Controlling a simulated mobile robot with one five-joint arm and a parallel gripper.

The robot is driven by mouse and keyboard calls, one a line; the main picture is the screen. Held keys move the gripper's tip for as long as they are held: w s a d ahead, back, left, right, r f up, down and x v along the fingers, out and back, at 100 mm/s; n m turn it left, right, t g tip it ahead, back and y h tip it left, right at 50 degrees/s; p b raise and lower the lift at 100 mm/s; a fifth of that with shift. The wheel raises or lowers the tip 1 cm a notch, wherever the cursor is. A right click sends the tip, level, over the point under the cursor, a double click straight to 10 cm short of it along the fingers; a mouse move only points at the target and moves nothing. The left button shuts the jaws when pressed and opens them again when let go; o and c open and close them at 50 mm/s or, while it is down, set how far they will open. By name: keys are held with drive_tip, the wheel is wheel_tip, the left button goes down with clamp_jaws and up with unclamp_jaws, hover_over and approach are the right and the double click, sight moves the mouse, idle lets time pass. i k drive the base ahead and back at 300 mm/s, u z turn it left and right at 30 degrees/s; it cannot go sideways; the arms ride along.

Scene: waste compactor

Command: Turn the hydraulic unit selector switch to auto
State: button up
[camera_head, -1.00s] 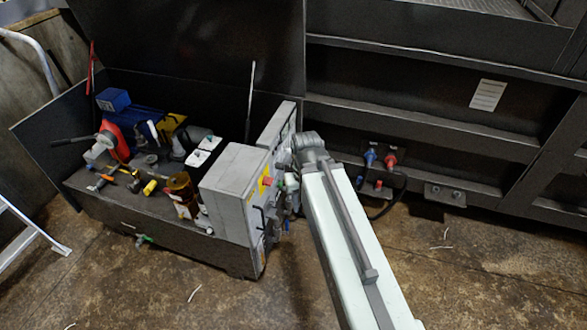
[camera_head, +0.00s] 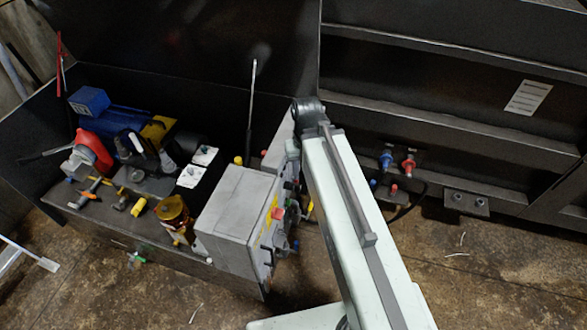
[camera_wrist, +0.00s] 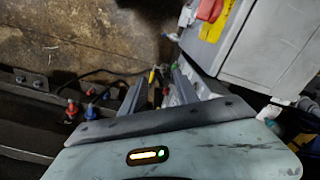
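The hydraulic unit's grey control box (camera_head: 232,222) stands at the unit's right end, its switch face turned right and seen edge-on. A red knob (camera_head: 278,213) and dark knobs (camera_head: 268,250) stick out from that face; I cannot tell which is the selector switch or its setting. In the wrist view the box (camera_wrist: 268,50) fills the upper right, with a red switch on a yellow plate (camera_wrist: 212,12). My gripper (camera_wrist: 158,84) points up in the wrist view, fingers apart, beside the box and not visibly holding anything. In the head view my arm hides it.
A second grey box (camera_head: 279,146) stands behind the first, partly covered by my arm. Blue and red hose couplings (camera_head: 387,159) are on the dark compactor wall at right. The open dark lid (camera_head: 185,45) rises behind the unit.

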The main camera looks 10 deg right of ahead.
sight(287, 185)
drive_tip(key=u, duration=0.05)
drive_tip(key=k, duration=0.95)
drive_tip(key=u, duration=2.45)
drive_tip(key=k, duration=1.35)
drive_tip(key=z, duration=1)
drive_tip(key=i, duration=0.95)
drive_tip(key=u, duration=0.05)
